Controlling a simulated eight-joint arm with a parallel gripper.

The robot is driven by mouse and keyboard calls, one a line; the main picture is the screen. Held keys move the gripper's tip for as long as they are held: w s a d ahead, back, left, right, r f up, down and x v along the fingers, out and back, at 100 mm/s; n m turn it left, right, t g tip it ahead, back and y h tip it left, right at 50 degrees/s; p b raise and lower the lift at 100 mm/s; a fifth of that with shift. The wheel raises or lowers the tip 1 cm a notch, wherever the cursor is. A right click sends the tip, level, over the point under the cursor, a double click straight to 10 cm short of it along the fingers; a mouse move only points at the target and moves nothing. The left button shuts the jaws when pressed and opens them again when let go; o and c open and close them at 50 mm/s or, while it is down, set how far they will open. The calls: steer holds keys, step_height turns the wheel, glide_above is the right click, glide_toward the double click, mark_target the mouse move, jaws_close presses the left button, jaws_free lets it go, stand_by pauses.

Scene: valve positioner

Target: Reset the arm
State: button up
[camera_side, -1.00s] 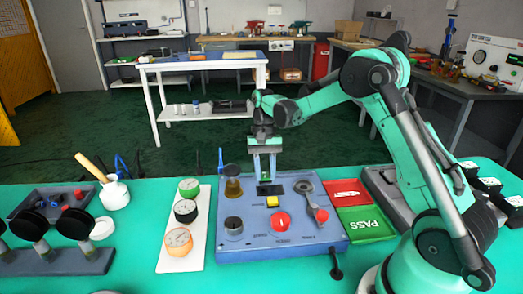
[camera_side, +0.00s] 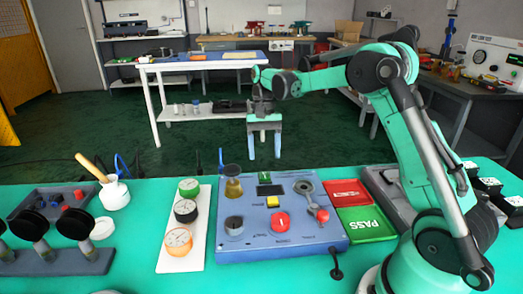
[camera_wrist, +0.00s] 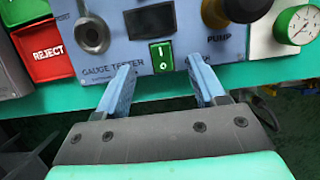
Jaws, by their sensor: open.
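My gripper (camera_side: 264,150) hangs open and empty above the far edge of the blue gauge tester panel (camera_side: 300,241) in the side view. Its two blue fingers point down and stand clear of the panel. In the wrist view my gripper (camera_wrist: 165,85) shows both fingers spread apart. A green rocker switch (camera_wrist: 161,56) lies beyond and between the fingertips, on the panel face (camera_wrist: 195,40). My arm reaches in from the right of the side view.
Three gauges (camera_side: 185,211) stand on a white board left of the panel. Red REJECT (camera_side: 347,192) and green PASS (camera_side: 365,223) plates lie at its right. Black round parts (camera_side: 76,224) on a rack and a white pot (camera_side: 114,193) are at left. Space above the panel is free.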

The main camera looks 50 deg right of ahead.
steer(key=shift+r, duration=0.2)
steer(key=shift+r, duration=0.1)
steer(key=s+a+r+n+t+h, duration=0.2)
steer(key=s+a+r+n+t, duration=0.1)
steer(key=s+a+n+t, duration=0.6)
steer(key=shift+s+a+r, duration=0.3)
steer(key=shift+s+a, duration=0.5)
steer(key=shift+a, duration=0.65)
